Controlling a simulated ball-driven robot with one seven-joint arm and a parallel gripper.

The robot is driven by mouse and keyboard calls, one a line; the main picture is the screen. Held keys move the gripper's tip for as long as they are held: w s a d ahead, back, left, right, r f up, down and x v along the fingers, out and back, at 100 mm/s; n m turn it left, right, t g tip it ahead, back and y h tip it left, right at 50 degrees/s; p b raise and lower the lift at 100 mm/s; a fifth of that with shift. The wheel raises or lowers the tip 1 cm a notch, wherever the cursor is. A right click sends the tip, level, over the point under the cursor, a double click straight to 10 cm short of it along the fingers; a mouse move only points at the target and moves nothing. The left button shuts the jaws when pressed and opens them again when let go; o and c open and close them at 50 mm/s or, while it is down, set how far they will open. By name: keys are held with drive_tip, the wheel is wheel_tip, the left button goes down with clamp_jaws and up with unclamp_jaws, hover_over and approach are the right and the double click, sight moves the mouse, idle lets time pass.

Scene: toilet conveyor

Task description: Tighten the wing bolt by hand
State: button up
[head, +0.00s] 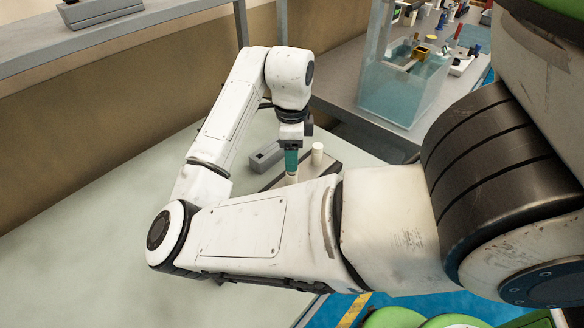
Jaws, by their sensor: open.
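My gripper (291,162) points down over the table, with teal parts at its lower end. By its jaws it is open. A short white post (291,179) stands directly below the teal parts; I cannot tell whether they touch or surround it. A second white post (317,154) stands just to the right, apart from the gripper. Both rise from a flat brown-grey plate (328,163), partly hidden by my arm. I cannot make out the wing bolt; it is too small or hidden.
A grey block (265,157) sits just left of the gripper. The pale table (80,265) is clear on the left. A clear tank of bluish liquid (395,92) stands on a bench behind right, with several small items beyond. A grey shelf (130,30) runs along the upper left.

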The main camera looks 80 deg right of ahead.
sight(292, 174)
drive_tip(key=shift+r+n, duration=0.1)
drive_tip(key=shift+n, duration=0.2)
drive_tip(key=shift+n+p, duration=1.2)
drive_tip(key=shift+n, duration=0.2)
drive_tip(key=shift+n+p, duration=0.35)
drive_tip(key=shift+n, duration=0.25)
drive_tip(key=shift+n+p, duration=1.6)
drive_tip(key=shift+n, duration=0.6)
drive_tip(key=shift+f, duration=0.25)
drive_tip(key=shift+f+b, duration=1.3)
drive_tip(key=shift+f, duration=0.35)
